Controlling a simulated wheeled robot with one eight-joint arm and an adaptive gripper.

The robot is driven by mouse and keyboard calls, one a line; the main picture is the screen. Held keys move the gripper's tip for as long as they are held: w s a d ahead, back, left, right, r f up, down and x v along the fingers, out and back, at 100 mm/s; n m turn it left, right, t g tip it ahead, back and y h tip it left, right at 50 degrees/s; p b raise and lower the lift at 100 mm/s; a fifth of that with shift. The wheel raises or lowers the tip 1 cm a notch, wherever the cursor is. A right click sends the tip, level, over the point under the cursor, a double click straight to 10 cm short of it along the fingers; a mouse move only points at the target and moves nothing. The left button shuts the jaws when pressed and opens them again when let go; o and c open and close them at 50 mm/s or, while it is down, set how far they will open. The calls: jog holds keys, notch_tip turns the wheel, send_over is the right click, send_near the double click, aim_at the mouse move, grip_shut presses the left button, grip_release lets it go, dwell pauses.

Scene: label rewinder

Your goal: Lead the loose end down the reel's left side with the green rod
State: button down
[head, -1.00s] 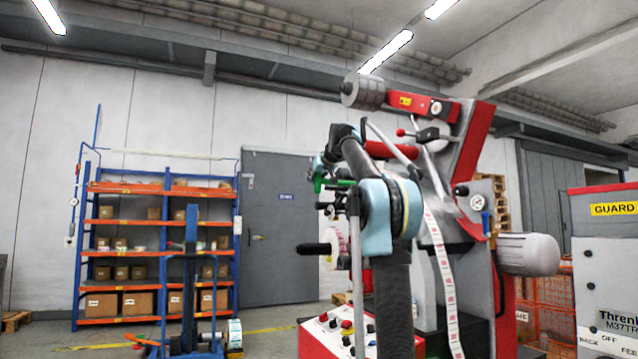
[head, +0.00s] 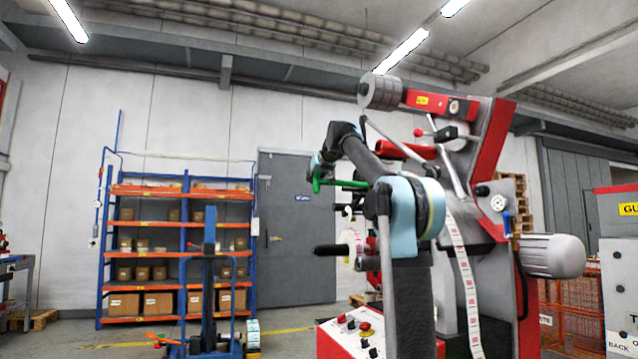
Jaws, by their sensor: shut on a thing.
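My gripper (head: 319,172) is beyond my raised arm, left of the machine, and small in view. It is shut on the green rod (head: 343,183), which shows as a thin bar pointing right toward my arm. The reel (head: 350,244) is on a dark spindle below the rod, its right part hidden behind my arm. The gripper and rod are above the reel's left side. A white strip with red labels (head: 467,281) hangs down the machine right of my arm. A small pale curl shows just above the reel; I cannot tell if it is the loose end.
The red and grey rewinder (head: 487,150) stands at right, with a grey motor (head: 551,256) on its side. A control panel (head: 350,333) with knobs is below the reel. A blue stand (head: 208,275) and an orange shelf rack (head: 180,250) are at left.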

jog(key=s+a, duration=0.4)
jog(key=a, duration=0.8)
jog(key=shift+a, duration=0.35)
dwell(0.5)
